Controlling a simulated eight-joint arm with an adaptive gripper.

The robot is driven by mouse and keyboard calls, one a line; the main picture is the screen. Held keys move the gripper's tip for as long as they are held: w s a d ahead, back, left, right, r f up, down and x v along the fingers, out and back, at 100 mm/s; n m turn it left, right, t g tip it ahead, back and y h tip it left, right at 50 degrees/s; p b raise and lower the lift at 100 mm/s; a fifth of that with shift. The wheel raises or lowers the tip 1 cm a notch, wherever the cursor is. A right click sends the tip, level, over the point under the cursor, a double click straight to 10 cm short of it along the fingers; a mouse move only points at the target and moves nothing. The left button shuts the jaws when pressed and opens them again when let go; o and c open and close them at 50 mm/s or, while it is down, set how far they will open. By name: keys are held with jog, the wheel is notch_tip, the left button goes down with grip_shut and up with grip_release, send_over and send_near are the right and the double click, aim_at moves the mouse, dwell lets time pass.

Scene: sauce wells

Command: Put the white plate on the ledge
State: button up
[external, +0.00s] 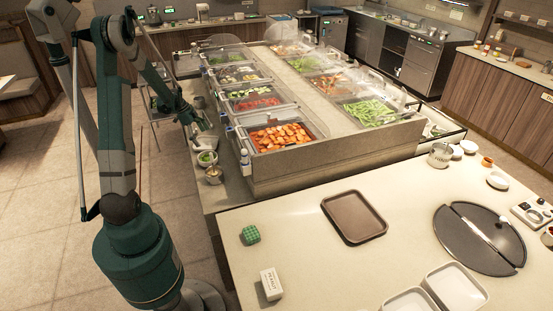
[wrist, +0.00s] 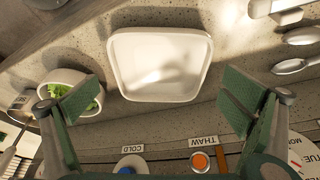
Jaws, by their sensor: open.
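The white plate (wrist: 160,62) is square with rounded corners and shows in the wrist view, empty, over a speckled stone surface (wrist: 240,50), which looks like the ledge. I cannot tell whether it lies fully flat. My gripper (wrist: 158,92) is open, its green-padded fingers apart on either side of the plate's near edge, with nothing between them. In the external view my arm reaches to the narrow ledge (external: 208,187) at the left side of the food wells. There the gripper and plate are too small and partly hidden to make out clearly.
A white bowl of greens (wrist: 72,92) stands left of the plate. Spoons (wrist: 296,64) lie to the right. COLD and THAW labels (wrist: 203,142) and small containers are at the near side. Food wells (external: 280,137) border the ledge; a brown tray (external: 354,216) lies on the front counter.

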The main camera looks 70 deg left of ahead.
jog(key=p+v, duration=0.3)
jog(key=v, duration=0.6)
jog(key=shift+d, duration=0.1)
dwell(0.4)
